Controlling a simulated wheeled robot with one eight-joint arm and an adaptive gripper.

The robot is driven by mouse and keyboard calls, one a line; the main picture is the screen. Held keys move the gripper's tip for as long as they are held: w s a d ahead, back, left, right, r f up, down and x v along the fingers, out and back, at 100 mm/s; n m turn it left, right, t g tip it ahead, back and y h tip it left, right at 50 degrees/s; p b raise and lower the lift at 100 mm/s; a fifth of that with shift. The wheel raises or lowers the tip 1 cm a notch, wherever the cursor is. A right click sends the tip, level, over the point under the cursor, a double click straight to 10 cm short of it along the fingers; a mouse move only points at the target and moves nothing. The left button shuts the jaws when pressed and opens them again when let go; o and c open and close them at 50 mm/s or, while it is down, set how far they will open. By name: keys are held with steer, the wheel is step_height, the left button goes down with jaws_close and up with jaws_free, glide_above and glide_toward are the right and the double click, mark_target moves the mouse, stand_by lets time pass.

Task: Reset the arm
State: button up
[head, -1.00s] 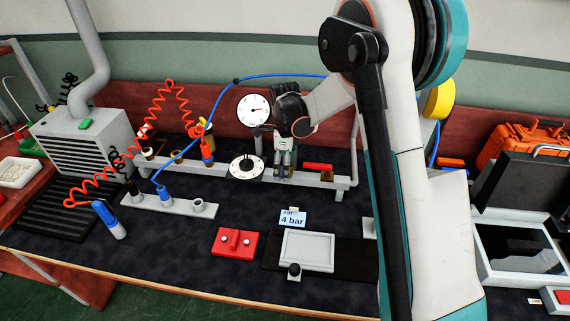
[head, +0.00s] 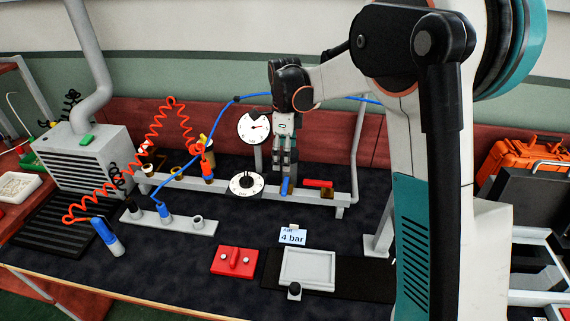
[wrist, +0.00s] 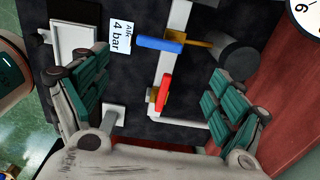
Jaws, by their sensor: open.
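My gripper (head: 285,170) points down at the back of the bench, just above the valve with the blue handle (head: 285,186). Its fingers look apart from that handle. In the wrist view my gripper (wrist: 155,95) is open, its two teal-padded fingers wide apart with nothing held between them. The blue handle (wrist: 160,44) and a red handle (wrist: 163,92) show in the gap, on a grey pipe. My arm's large white link stands on the right of the head view and hides part of the bench.
The red-handled valve (head: 318,183), a black-and-white dial (head: 246,184) and a pressure gauge (head: 254,126) are close to my gripper. A blue hose (head: 250,95) passes behind it. A "4 bar" card (head: 292,237), grey tray (head: 308,283) and red block (head: 234,261) lie in front.

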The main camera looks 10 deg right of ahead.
steer(key=shift+r, duration=0.35)
steer(key=s+d+r+n+t, duration=0.2)
steer(key=s+r+n+t, duration=0.1)
steer(key=s+r+n, duration=0.9)
steer(key=s+f+n+t, duration=0.2)
steer(key=s+n, duration=0.3)
steer(key=s, duration=0.4)
steer(key=s+f+n+t, duration=0.1)
steer(key=s+n+t, duration=0.1)
steer(key=s+n, duration=0.3)
steer(key=s, duration=0.4)
steer(key=shift+s+d+f+n, duration=0.25)
steer(key=shift+d+f+n, duration=0.05)
steer(key=shift+d+f, duration=0.1)
stand_by(1.5)
